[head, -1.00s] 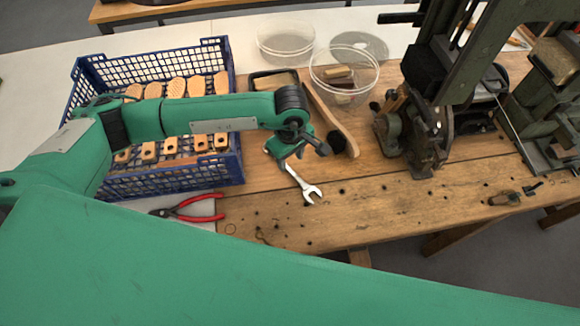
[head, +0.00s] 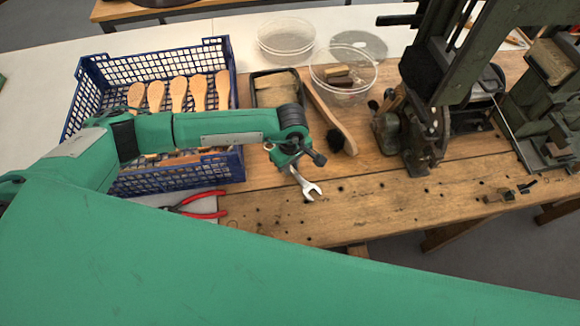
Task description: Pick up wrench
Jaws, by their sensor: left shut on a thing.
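The wrench (head: 307,187) is a silver open-ended spanner in the head view, over the wooden bench near the middle. Its open jaw points toward the front edge, and its upper end is hidden at my gripper. My left gripper (head: 291,166) is shut on the wrench. I cannot tell from this view how far the wrench is clear of the bench top. My right gripper is not in view.
A blue crate (head: 236,160) with wooden brush bodies stands left, partly behind my arm. Red-handled pliers (head: 203,205) lie before it. A wooden brush (head: 335,125), clear tubs (head: 344,92) and a dark green machine (head: 425,110) stand behind and right. The front bench (head: 390,205) is mostly clear.

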